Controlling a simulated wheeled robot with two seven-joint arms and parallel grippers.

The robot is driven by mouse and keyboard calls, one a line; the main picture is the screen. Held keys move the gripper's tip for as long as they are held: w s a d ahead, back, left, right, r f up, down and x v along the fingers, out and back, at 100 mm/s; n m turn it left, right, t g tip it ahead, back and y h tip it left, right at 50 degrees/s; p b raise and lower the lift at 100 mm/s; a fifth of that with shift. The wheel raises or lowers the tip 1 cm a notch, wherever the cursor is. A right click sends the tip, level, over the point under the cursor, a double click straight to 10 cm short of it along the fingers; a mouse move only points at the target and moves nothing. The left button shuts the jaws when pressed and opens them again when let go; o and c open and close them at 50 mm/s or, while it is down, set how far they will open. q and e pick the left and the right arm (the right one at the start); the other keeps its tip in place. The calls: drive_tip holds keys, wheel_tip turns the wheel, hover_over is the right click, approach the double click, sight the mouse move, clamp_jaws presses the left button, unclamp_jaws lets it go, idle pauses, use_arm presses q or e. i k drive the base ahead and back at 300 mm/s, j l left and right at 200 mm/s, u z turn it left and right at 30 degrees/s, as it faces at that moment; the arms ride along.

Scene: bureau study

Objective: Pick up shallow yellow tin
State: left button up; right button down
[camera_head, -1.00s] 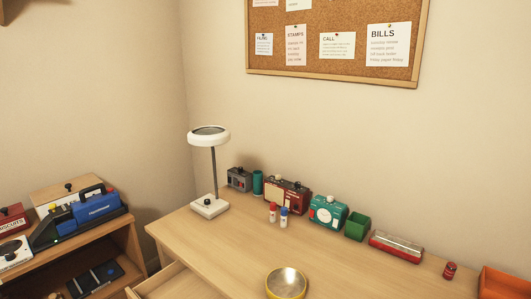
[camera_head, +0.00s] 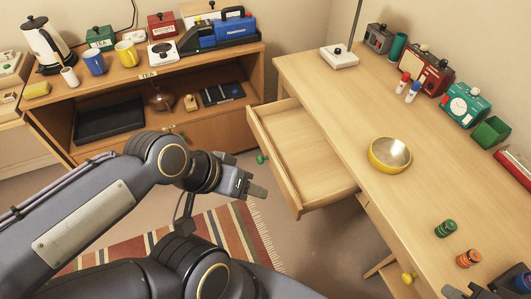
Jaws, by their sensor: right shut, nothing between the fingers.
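The shallow yellow tin (camera_head: 390,165) is a round, low, open bowl shape with a pale shiny inside. It stands on the desk (camera_head: 345,100), near the edge above the pulled-out drawer, with nothing touching it. My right gripper (camera_head: 453,291) is at the bottom right edge of the view, mostly cut off, shut and empty. It is well below and to the right of the tin in the picture. My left gripper (camera_head: 255,191) is out over the floor, left of the drawer and apart from the tin; its finger gap cannot be made out.
The drawer (camera_head: 296,153) stands open below the desk. A green spool (camera_head: 446,228) and an orange spool (camera_head: 468,258) lie nearer me. Red and blue-capped bottles, a radio (camera_head: 427,72) and a green box (camera_head: 490,132) line the back. A shelf (camera_head: 160,68) is at left.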

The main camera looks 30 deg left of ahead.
sight(388, 155)
drive_tip(key=z, duration=0.2)
drive_tip(key=i+j+z, duration=0.2)
drive_tip(key=j+z, duration=0.25)
drive_tip(key=i+j+z, duration=0.15)
drive_tip(key=j+z, duration=0.2)
drive_tip(key=z, duration=0.15)
drive_tip(key=i+j, duration=0.1)
drive_tip(key=j, duration=0.45)
drive_tip(key=i+j+z, duration=0.1)
drive_tip(key=j, duration=0.45)
drive_tip(key=i+j+z, duration=0.1)
drive_tip(key=j, duration=0.45)
